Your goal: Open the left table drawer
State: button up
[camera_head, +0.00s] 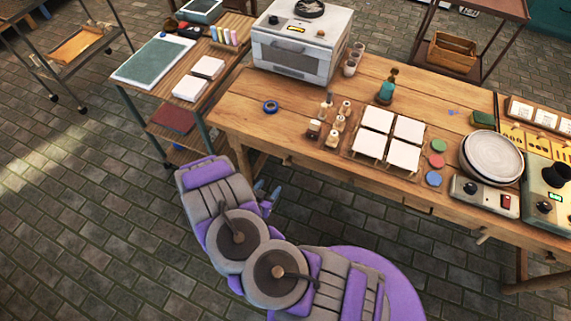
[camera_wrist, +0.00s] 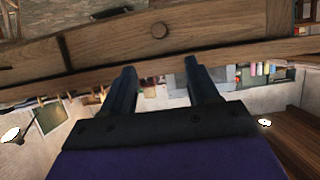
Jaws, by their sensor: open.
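The wooden work table (camera_head: 235,115) stands ahead with its front edge running along my arm. The left drawer's small round knob (camera_head: 287,160) shows under that edge, partly in shadow. My gripper (camera_head: 267,192) is low in front of the table, left of the knob in the head view.
A second knob (camera_head: 483,237) is farther right on the table front. A side table (camera_head: 195,105) with tiles stands at left. White tiles (camera_head: 376,118), a kiln-like box (camera_head: 302,40) and a round plate (camera_head: 493,157) are on top. The paved floor (camera_head: 90,220) is clear at left.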

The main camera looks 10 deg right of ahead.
aim_at(287, 163)
jog(key=b+x, duration=0.1)
jog(key=x, duration=1.6)
jog(key=shift+w+d, duration=0.2)
jog(key=shift+d, duration=0.1)
jog(key=shift+r, duration=0.1)
grip_shut()
